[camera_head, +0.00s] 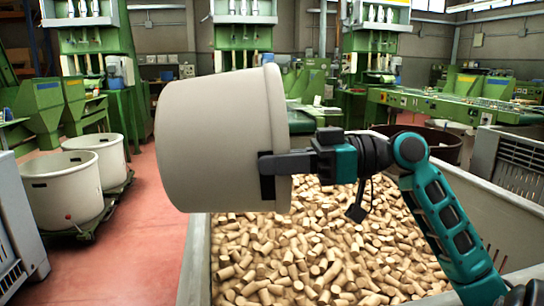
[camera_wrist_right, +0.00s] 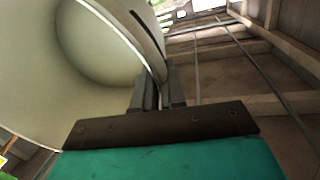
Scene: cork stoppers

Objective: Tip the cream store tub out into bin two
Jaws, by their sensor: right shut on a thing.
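The cream tub (camera_head: 215,135) hangs in the air in the head view, tilted onto its side with its rim to the right and its base to the left. My right gripper (camera_head: 272,170) is shut on its rim, at the right end of the tub. In the right wrist view, the gripper's fingers (camera_wrist_right: 158,90) pinch the tub's edge, and the pale curved tub (camera_wrist_right: 100,50) fills the left side. No corks show in it there. Below is a large grey-walled bin (camera_head: 196,255) full of cork stoppers (camera_head: 310,255). I cannot read a number on it. My left gripper is out of view.
Two cream tubs stand on a low dolly at the left, a nearer one (camera_head: 60,190) and a farther one (camera_head: 100,155). A grey slatted crate (camera_head: 20,235) is at the left edge. A dark round tub (camera_head: 440,143) stands behind my right arm. Red floor (camera_head: 150,230) is clear.

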